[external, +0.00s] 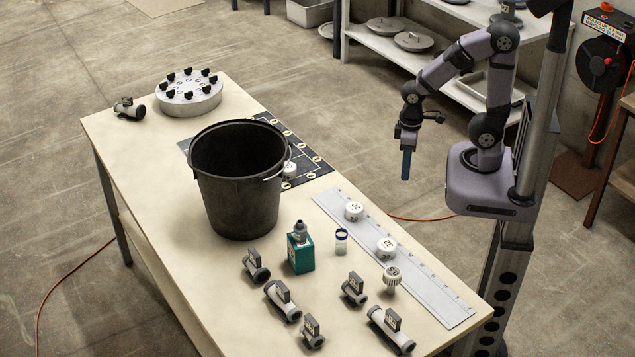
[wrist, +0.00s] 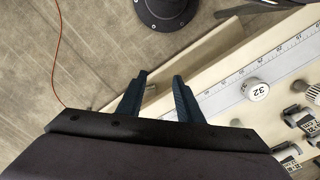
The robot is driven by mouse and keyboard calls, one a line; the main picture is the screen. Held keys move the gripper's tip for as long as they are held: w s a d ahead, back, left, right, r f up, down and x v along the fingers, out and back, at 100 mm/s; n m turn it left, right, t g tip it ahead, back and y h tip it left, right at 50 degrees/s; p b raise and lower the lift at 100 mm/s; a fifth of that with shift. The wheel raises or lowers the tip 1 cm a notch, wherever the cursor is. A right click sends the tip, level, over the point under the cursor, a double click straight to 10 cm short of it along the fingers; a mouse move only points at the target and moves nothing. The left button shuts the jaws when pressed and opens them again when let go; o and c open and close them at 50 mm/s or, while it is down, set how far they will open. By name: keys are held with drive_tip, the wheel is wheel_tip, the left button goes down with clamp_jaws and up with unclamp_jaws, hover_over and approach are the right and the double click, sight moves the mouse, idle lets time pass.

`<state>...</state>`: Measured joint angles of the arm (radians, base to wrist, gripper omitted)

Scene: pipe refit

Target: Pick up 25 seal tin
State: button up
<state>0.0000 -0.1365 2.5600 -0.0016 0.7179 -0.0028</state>
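Several round white tins with printed lids stand on the workbench. In the external view one tin (external: 354,211) and another tin (external: 386,247) sit on the long scale, and a third tin (external: 289,170) is beside the bucket on the dark mat, partly hidden. Their numbers are too small to read surely, so I cannot tell which is 25. In the wrist view one tin (wrist: 256,90) reads 32, on the scale. My gripper (external: 405,178) hangs past the bench's right edge, apart from every tin. Its fingers (wrist: 160,77) are spread with nothing between them.
A black bucket (external: 238,185) stands tall mid-bench. Several grey valves, such as one valve (external: 391,330), and a teal box (external: 300,252) crowd the near end. A small blue-rimmed jar (external: 341,242) and a ridged white part (external: 392,280) stand near the scale (external: 430,289).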

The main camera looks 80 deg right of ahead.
sight(290, 172)
drive_tip(key=o, duration=0.8)
drive_tip(key=shift+o, duration=0.2)
